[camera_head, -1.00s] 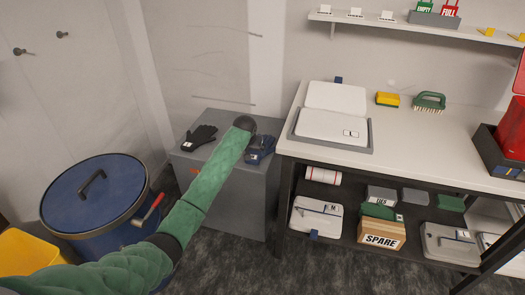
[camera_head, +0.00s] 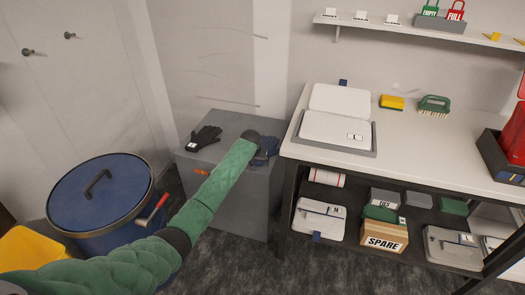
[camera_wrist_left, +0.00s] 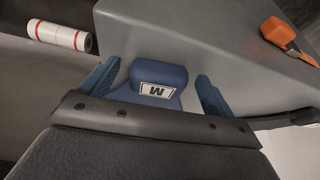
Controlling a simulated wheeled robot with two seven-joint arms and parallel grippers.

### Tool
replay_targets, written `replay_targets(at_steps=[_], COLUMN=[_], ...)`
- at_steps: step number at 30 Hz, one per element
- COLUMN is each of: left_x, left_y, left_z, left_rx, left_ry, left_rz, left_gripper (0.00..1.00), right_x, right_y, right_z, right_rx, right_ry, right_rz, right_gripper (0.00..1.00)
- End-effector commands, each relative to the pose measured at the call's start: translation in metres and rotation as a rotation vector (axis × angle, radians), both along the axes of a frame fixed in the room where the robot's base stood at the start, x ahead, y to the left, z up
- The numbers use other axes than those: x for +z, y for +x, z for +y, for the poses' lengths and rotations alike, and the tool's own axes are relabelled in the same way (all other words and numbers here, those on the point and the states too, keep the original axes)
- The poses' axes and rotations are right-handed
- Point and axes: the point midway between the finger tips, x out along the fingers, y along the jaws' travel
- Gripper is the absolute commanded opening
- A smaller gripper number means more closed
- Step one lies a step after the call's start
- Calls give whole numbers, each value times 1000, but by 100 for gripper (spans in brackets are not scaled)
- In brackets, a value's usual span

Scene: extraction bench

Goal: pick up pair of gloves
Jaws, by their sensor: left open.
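A black glove pair (camera_head: 205,137) with a white tag lies on the top left of the grey cabinet (camera_head: 230,122). A dark blue glove item (camera_head: 270,146) lies on the cabinet's top right, partly hidden by my left arm's end. In the left wrist view a blue piece (camera_wrist_left: 158,75) with a white tag, its letter upside down, lies between the two fingers of my left gripper (camera_wrist_left: 155,86). The gripper is open, one finger on each side of the blue piece; I cannot tell whether they touch it. My right gripper is not in view.
A white bench (camera_head: 420,150) stands close to the right of the cabinet, with a lower shelf holding boxes and a striped roll (camera_head: 327,177). A blue drum (camera_head: 98,205) stands at left. An orange handle (camera_wrist_left: 279,33) is on the cabinet front.

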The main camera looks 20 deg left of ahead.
Motion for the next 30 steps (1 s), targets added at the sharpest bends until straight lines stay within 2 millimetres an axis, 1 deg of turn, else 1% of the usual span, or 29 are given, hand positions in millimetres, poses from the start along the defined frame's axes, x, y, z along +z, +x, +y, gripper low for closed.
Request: replay_targets(at_steps=[2,3,5,9,10,17,20,23,30], left_x=[0,0,0,0,0,1,6,18,62], left_y=[0,0,0,0,0,0,0,1,1], left_z=[0,0,0,0,0,0,0,0,0], left_rx=[0,0,0,0,0,0,0,0,0], left_ry=[0,0,0,0,0,0,0,-1,-1], left_rz=[0,0,0,0,0,0,-1,-2,-3], left_gripper=[89,81,69,42,40,39,39,39,39], right_x=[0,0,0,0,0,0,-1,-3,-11], right_y=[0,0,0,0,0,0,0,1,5], right_z=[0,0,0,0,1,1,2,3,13], right_rx=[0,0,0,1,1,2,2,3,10], right_ry=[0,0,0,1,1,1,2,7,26], right_rz=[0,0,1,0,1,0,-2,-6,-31], right_gripper=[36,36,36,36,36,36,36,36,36])
